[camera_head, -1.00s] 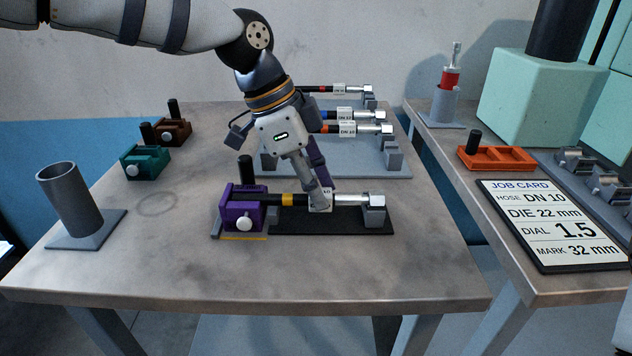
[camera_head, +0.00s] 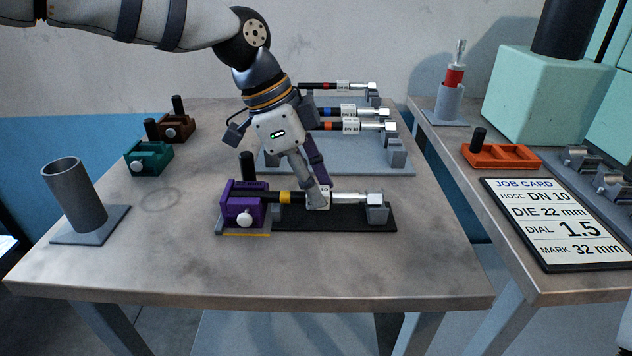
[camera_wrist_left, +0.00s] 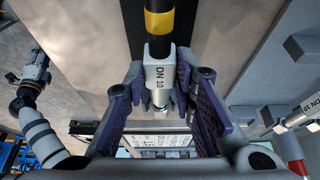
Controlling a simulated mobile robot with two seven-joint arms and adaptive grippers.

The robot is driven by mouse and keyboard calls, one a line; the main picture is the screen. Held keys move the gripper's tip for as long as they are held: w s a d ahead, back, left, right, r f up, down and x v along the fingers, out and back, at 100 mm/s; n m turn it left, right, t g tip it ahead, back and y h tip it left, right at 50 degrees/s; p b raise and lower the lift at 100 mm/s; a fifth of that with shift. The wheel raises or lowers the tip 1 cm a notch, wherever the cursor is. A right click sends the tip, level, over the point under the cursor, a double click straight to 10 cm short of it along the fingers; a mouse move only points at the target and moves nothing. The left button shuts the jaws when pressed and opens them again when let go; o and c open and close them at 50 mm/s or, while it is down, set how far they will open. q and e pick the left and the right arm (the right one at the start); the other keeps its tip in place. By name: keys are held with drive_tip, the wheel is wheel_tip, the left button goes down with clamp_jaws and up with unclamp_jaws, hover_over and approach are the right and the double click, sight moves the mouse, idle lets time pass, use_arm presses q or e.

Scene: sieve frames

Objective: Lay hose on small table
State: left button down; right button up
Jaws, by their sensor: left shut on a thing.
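The hose (camera_head: 285,197) is black with a yellow band, a white DN 10 tag and a silver end fitting (camera_head: 350,198). It lies level, its left part at the purple clamp block (camera_head: 242,214) and its fitting at a grey cradle (camera_head: 377,214) over a black mat (camera_head: 330,220). My left gripper (camera_head: 318,196) is shut around the tagged part of it. The tag (camera_wrist_left: 159,78) shows between the fingers in the left wrist view. My right arm shows at the left of that view, its gripper (camera_wrist_left: 36,72) too small to read.
The large table (camera_head: 150,280) is clear in front. A grey tube (camera_head: 75,195) stands left, with green (camera_head: 148,158) and brown (camera_head: 172,130) blocks behind. More hoses lie on a grey rack (camera_head: 340,162) behind. The right table holds an orange tray (camera_head: 508,163) and job card (camera_head: 555,225).

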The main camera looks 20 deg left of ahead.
use_arm(q)
drive_tip(key=c, duration=1.2)
unclamp_jaws()
drive_tip(key=shift+a, duration=0.1)
drive_tip(key=shift+c, duration=0.2)
drive_tip(key=v, duration=1.2)
